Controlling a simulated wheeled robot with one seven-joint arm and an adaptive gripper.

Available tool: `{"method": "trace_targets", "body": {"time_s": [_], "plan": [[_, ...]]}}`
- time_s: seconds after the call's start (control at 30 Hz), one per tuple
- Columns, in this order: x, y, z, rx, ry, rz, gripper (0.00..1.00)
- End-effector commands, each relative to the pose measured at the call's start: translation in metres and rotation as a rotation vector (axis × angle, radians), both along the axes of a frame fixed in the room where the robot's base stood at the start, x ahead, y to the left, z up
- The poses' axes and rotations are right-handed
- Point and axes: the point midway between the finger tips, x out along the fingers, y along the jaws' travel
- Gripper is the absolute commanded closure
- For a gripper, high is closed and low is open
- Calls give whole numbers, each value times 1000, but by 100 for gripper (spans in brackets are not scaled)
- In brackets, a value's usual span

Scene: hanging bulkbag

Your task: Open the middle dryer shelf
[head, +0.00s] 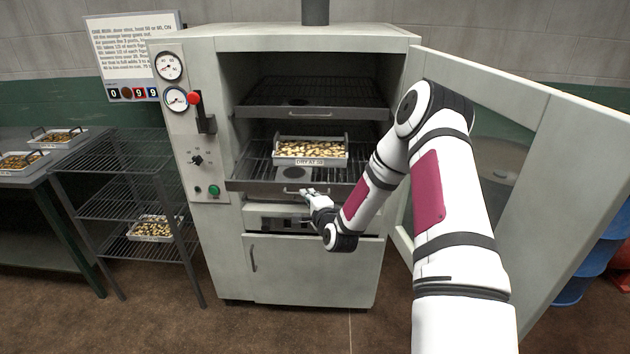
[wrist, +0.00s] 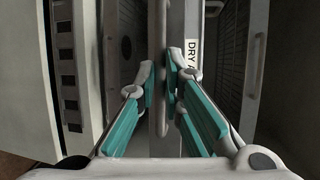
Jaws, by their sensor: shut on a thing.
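The dryer cabinet (head: 313,260) stands with its door (head: 520,150) swung open to the right. The middle dryer shelf (head: 262,187) is a wire rack with a metal front rail, and it sticks out a little past the shelf above. A tray (head: 312,161) of pale pieces with a "DRY AT" label sits on it. My gripper (head: 308,195) is at this shelf's front rail. In the wrist view my gripper (wrist: 161,85) is shut on the shelf's handle (wrist: 163,60), with the pads on both sides of it. The fingers hide part of the handle.
An upper shelf (head: 310,112) is inside the cabinet above. A vented panel (head: 285,221) and a closed lower door (head: 315,268) are below. A wire rack (head: 120,172) and a table (head: 30,185) with trays stand left. Blue drums (head: 600,255) stand beyond the open door.

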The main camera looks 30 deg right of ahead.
Motion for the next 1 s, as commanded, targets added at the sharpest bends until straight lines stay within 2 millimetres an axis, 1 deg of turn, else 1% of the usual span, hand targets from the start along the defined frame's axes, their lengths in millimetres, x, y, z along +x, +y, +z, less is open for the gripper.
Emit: {"method": "trace_targets", "body": {"time_s": [0.03, 0.1, 0.3, 0.5, 0.9, 0.93, 1.0], "plan": [[-15, 7, 2, 4, 5, 1, 100], [-25, 15, 2, 2, 5, 1, 100], [-46, 29, 1, 0, 2, -1, 100], [-54, 35, 0, 0, 0, -2, 100], [-55, 36, -1, 0, 0, -3, 100], [-55, 36, -1, 0, 0, -3, 87], [-55, 36, -1, 0, 0, -2, 71]]}}
